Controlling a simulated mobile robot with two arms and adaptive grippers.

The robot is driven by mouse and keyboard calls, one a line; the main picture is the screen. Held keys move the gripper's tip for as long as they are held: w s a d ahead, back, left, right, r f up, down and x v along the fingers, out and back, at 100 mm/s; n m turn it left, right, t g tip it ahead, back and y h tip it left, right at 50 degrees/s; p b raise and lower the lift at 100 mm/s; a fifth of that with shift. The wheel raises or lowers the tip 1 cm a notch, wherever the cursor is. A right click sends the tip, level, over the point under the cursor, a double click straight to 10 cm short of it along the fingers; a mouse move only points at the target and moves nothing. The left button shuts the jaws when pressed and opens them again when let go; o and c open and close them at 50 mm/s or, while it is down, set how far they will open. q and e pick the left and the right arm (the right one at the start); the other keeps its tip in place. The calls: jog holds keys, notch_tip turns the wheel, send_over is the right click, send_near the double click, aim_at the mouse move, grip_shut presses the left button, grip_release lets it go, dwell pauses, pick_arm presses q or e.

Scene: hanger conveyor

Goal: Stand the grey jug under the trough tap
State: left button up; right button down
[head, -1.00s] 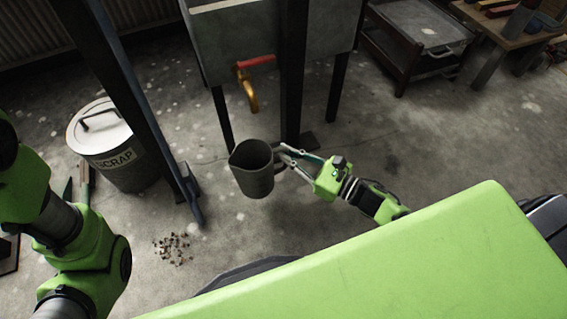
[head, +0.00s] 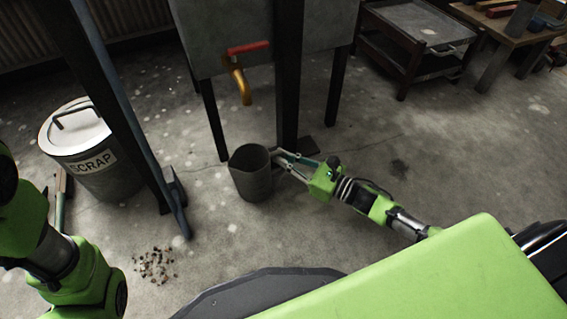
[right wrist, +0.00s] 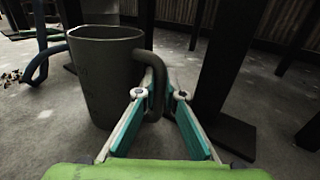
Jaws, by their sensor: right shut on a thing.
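The grey jug (head: 251,178) is upright in front of the trough (head: 222,45), below the yellow tap (head: 239,80) with its red lever. In the head view it shows slightly right of the spout and nearer to me. My right gripper (head: 276,162) is shut on the jug's handle from the right. In the right wrist view the handle (right wrist: 158,78) lies between the fingertips (right wrist: 163,95) and the jug (right wrist: 98,80) stands to their left. I cannot tell whether its base touches the floor. My left gripper is out of view.
A dark post (head: 288,85) rises just behind the jug. A lidded scrap bin (head: 110,178) and a leaning blue-grey tool (head: 135,110) are to the left. Brown bits (head: 155,264) lie on the floor. A trolley (head: 405,60) stands back right. The floor at right is mostly clear.

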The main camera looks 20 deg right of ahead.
jog(key=shift+r, duration=0.15)
jog(key=c, duration=2.1)
grip_release()
jog(key=shift+c, duration=0.2)
jog(key=shift+s+d+p, duration=0.1)
jog(key=shift+s+p, duration=0.05)
jog(key=shift+p, duration=0.15)
jog(key=p+v, duration=0.5)
jog(key=v, duration=0.6)
jog(key=shift+s+d, duration=0.2)
jog(key=shift+s, duration=0.05)
